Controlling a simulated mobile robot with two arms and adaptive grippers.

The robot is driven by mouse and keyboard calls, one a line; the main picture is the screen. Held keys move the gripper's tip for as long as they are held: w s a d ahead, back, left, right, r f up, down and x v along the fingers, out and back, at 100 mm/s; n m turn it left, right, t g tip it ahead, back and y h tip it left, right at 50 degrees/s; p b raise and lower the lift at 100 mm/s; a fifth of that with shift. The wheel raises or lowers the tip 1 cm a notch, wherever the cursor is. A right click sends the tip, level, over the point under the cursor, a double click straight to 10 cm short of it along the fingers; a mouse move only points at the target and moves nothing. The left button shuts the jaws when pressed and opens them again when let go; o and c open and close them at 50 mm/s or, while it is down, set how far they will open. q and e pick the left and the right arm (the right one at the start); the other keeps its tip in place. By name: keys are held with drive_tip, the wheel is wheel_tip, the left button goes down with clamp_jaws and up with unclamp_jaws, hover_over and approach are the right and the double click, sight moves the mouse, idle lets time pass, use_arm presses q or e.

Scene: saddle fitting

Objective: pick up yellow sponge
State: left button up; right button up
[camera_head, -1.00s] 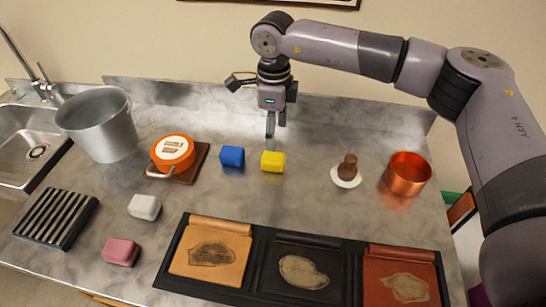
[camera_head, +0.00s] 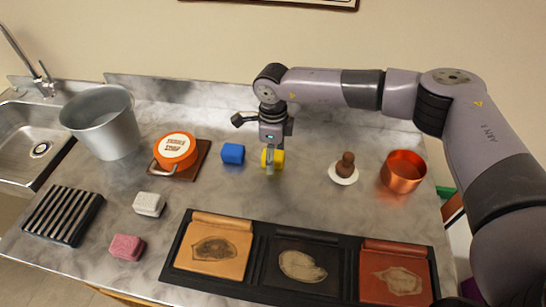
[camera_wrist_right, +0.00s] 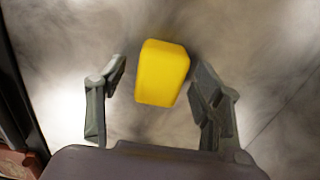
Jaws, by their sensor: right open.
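The yellow sponge (camera_head: 279,158) is a small block on the grey counter, near the middle of the head view. My right gripper (camera_head: 270,162) is over it and hides part of it. In the right wrist view the yellow sponge (camera_wrist_right: 162,73) lies between the two spread fingers of my right gripper (camera_wrist_right: 160,95). The right finger is close to the sponge, and a wider gap shows on the left. The gripper is open and holds nothing. My left gripper is not in view.
A blue sponge (camera_head: 233,153) lies just left of the yellow one. An orange tin (camera_head: 174,147), a metal bucket (camera_head: 104,126), a white block (camera_head: 149,204) and a pink block (camera_head: 127,247) are further left. A brown-handled tool (camera_head: 345,166) and copper pot (camera_head: 404,172) stand right. A leather-sample tray (camera_head: 256,262) is in front.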

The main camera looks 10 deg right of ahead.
drive_tip(key=c, duration=1.1)
drive_tip(key=shift+r, duration=0.15)
drive_tip(key=shift+c, duration=0.2)
wheel_tip(320, 180, up, 20)
drive_tip(key=b, duration=0.3)
drive_tip(key=o, duration=0.5)
drive_tip(key=c, duration=0.5)
